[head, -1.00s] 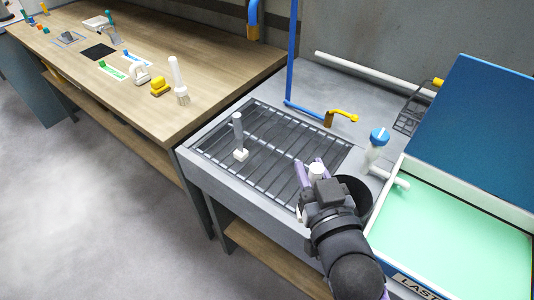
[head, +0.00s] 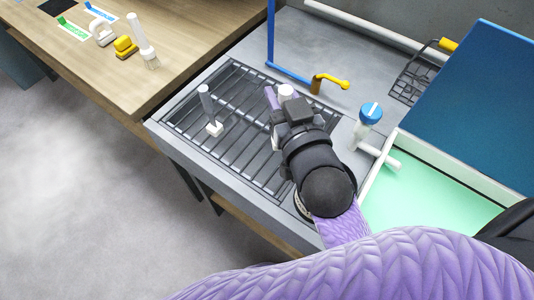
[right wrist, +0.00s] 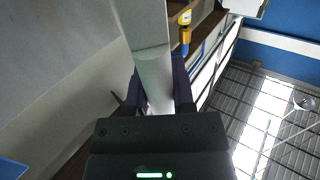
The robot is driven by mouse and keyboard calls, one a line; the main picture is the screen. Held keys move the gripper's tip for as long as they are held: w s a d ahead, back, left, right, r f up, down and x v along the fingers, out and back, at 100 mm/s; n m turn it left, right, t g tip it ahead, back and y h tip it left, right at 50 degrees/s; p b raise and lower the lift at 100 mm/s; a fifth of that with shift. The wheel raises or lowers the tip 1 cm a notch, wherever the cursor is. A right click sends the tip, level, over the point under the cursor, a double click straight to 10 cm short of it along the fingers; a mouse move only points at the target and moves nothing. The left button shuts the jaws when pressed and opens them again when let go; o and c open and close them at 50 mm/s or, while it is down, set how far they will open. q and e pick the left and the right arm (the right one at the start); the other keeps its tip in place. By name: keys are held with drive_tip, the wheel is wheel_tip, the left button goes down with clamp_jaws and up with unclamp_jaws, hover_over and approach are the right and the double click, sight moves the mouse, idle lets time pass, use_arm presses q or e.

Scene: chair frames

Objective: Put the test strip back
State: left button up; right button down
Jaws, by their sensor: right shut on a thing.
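My right gripper (head: 280,98) is above the back right part of the slatted drain grate. It is shut on a white thing (head: 286,91); only its rounded top shows in the head view. In the right wrist view it is a pale upright piece (right wrist: 153,78) between the two dark fingers. I cannot tell for certain that it is the test strip. A clear container with a blue lid (head: 370,113) stands to the right of the gripper, apart from it; a pale line marks the lid. My left gripper is not in view.
A grey-handled tool with a white foot (head: 207,108) stands on the grate (head: 240,155). A yellow tap (head: 325,84) is behind the gripper. A green-floored tray (head: 430,200) with a blue raised panel (head: 470,110) is at right.

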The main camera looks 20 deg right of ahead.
wheel_tip(320, 180, down, 9)
drive_tip(key=w+a+b, duration=0.2)
drive_tip(key=b, duration=0.3)
drive_tip(key=shift+w+a+f+y, duration=0.2)
drive_tip(key=shift+y, duration=0.1)
drive_tip(key=shift+f+b, duration=0.2)
drive_tip(key=shift+b, duration=0.15)
drive_tip(key=shift+c, duration=2.3)
unclamp_jaws()
